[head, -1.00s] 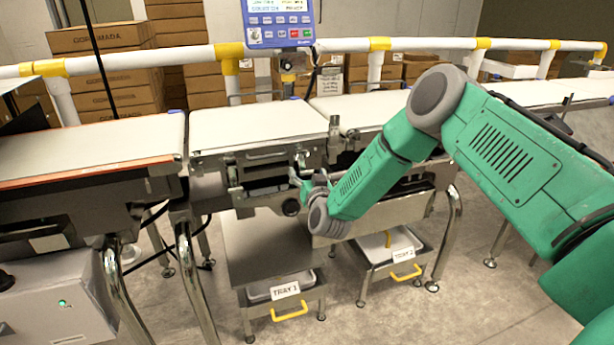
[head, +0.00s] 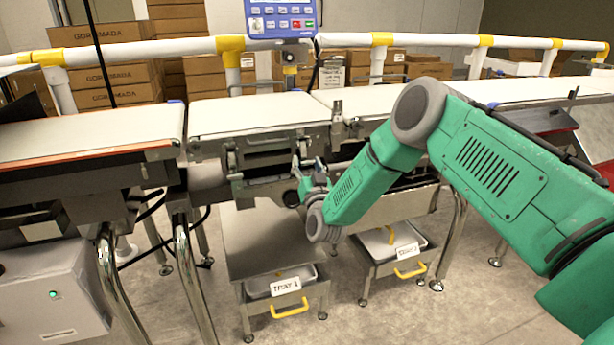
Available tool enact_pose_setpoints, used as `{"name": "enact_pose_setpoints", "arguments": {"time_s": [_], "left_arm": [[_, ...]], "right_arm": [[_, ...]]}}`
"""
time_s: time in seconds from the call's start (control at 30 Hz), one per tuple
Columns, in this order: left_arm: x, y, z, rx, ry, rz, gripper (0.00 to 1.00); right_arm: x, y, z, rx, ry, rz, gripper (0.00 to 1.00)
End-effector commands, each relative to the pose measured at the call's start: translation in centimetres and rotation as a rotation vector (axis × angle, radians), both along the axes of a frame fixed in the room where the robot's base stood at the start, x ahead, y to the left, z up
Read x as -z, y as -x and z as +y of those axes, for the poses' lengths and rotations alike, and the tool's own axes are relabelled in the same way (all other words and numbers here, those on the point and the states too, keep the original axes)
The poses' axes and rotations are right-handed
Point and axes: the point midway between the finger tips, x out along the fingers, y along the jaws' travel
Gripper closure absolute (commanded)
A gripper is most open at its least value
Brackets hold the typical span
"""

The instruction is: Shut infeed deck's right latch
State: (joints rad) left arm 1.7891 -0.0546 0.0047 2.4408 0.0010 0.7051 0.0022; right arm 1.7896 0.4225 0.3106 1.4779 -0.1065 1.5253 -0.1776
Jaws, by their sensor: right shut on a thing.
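The infeed deck (head: 255,112) is the short white-topped section in the middle of the line, with metal latch fittings along its front. Its left latch (head: 232,160) shows clear of my arm. The right latch (head: 300,147) is at the front right corner, small and partly covered by my gripper. My right gripper (head: 306,168) reaches in from the right, just under the deck's front right corner, with its fingers up at the latch. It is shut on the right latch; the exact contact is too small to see. My left gripper is out of view.
A longer belt (head: 90,135) lies to the left and another section (head: 360,98) to the right. The blue display (head: 281,17) stands behind the deck. TRAY 1 (head: 290,309) and TRAY 2 (head: 410,270) sit below on stands. A white guard rail (head: 345,42) runs behind.

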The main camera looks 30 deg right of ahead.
Motion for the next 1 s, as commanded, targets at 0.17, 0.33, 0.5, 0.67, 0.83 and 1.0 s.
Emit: {"name": "enact_pose_setpoints", "arguments": {"time_s": [0.17, 0.33, 0.5, 0.67, 0.83, 1.0], "left_arm": [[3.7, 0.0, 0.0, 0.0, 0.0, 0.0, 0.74], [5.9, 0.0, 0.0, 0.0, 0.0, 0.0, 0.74], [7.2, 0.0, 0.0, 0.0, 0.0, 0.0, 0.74], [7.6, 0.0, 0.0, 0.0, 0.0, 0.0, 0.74], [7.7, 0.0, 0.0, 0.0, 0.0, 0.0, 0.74], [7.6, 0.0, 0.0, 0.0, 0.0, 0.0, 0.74]], "right_arm": [[1.6, -0.5, -0.1, 0.0, 0.033, -0.118, 0.87], [1.8, -0.9, -0.3, 0.001, 0.054, -0.21, 0.87], [1.9, -1.2, -0.3, 0.0, 0.067, -0.27, 0.87], [1.8, -1.3, -0.4, 0.001, 0.074, -0.295, 0.87], [1.8, -1.3, -0.4, 0.001, 0.074, -0.3, 0.87], [1.8, -1.3, -0.4, 0.001, 0.075, -0.297, 0.87]]}}
